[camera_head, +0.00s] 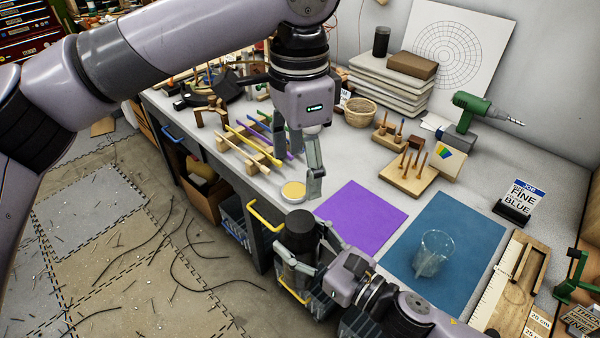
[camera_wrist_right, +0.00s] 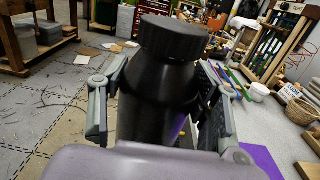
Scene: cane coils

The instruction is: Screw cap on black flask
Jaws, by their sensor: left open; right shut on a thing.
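A black flask (camera_wrist_right: 158,100) stands upright in the right wrist view, with a ribbed black cap (camera_wrist_right: 172,38) on its mouth. How tight the cap is I cannot tell. In the head view the flask's dark top (camera_head: 301,226) shows in front of the bench edge. My right gripper (camera_head: 300,264) is shut around the flask body, with a finger on either side in the wrist view. My left gripper (camera_head: 298,176) is open and points down, above and behind the flask. It is apart from the cap, and one of its fingers is partly hidden.
A round pale-yellow dish (camera_head: 293,191) sits at the bench edge beside my left fingers. A purple mat (camera_head: 360,215) and a blue mat (camera_head: 465,245) with a clear glass (camera_head: 434,252) lie to the right. Colored sticks on a wooden rack (camera_head: 232,150) lie behind left.

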